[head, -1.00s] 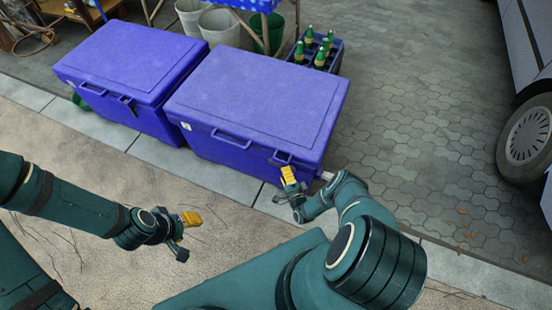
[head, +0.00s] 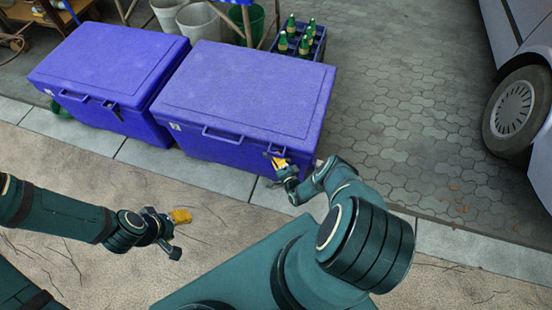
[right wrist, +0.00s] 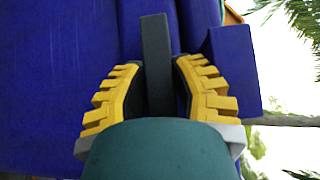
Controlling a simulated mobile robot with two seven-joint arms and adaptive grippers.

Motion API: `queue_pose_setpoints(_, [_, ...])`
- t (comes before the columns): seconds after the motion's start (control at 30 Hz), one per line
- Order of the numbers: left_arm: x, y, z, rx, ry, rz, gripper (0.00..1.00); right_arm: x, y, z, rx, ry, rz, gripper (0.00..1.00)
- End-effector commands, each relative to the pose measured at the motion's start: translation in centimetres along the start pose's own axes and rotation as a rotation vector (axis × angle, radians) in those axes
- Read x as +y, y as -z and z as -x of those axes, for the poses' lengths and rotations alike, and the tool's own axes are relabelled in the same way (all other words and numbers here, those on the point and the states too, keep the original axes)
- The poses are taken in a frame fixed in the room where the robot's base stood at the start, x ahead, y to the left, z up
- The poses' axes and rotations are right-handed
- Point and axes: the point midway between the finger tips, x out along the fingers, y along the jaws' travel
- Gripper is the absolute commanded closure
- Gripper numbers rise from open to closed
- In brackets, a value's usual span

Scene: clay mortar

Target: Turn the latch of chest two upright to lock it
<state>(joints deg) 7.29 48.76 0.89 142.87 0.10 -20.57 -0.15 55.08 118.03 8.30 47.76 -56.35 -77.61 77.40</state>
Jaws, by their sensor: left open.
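Two closed blue chests stand side by side in the head view, a left chest (head: 108,62) and a right chest (head: 245,90). My right gripper (head: 278,162) is at the right part of the right chest's front, over its latch, which it mostly hides there. In the right wrist view the latch shows as a dark grey bar (right wrist: 156,60) between the yellow fingers of my right gripper (right wrist: 160,85), which sit close against both its sides. The left chest's latch (head: 114,108) shows on its front. My left gripper (head: 180,217) is open and empty, above the sandy ground, away from the chests.
A crate of green bottles (head: 300,40) stands behind the right chest. Grey buckets (head: 203,22) stand behind the left chest. A parked car (head: 515,105) is at the right. The paving between the right chest and the car is clear.

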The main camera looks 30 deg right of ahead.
Motion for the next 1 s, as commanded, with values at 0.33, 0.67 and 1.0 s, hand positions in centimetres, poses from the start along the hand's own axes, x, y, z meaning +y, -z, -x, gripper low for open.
queue_pose_setpoints(0.33, [0.0,0.0,0.0,0.000,0.000,0.000,0.50,-0.1,0.0,-0.1,-0.001,-0.001,0.003,1.00])
queue_pose_setpoints(0.67, [0.2,0.0,0.6,-0.002,0.000,0.001,0.50,-0.2,0.0,-0.1,-0.002,-0.080,0.080,1.00])
queue_pose_setpoints(1.0, [0.7,-0.1,1.9,-0.009,0.000,0.002,0.50,-0.4,-0.1,-0.2,-0.005,-0.284,0.285,1.00])
